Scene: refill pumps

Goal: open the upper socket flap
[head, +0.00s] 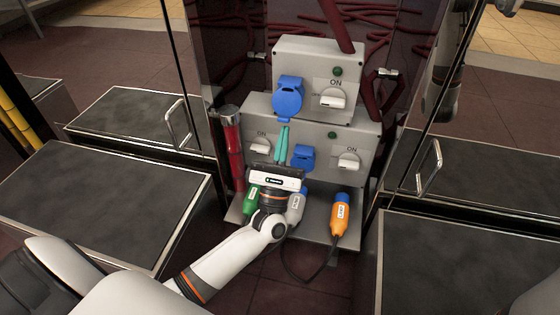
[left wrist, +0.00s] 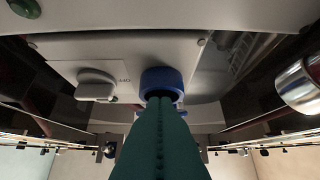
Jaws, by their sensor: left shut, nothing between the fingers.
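The upper socket flap (head: 288,95) is blue and sits at the left of the upper grey box (head: 304,62). It appears down over its socket. It also shows in the left wrist view (left wrist: 162,80), beyond the fingertips. My left gripper (head: 283,144) has teal fingers, pressed together with nothing between them. They point up at the flap's lower edge from just below. In the left wrist view the fingers (left wrist: 160,112) overlap the flap's edge, and I cannot tell whether they touch it. My right gripper is not in view.
The lower grey box (head: 362,135) carries another blue socket (head: 302,155) and white switches. A green plug (head: 251,198), a grey plug (head: 296,206) and an orange plug (head: 340,218) stand below. A red tube (head: 233,150) is at the left. Glass doors flank the boxes.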

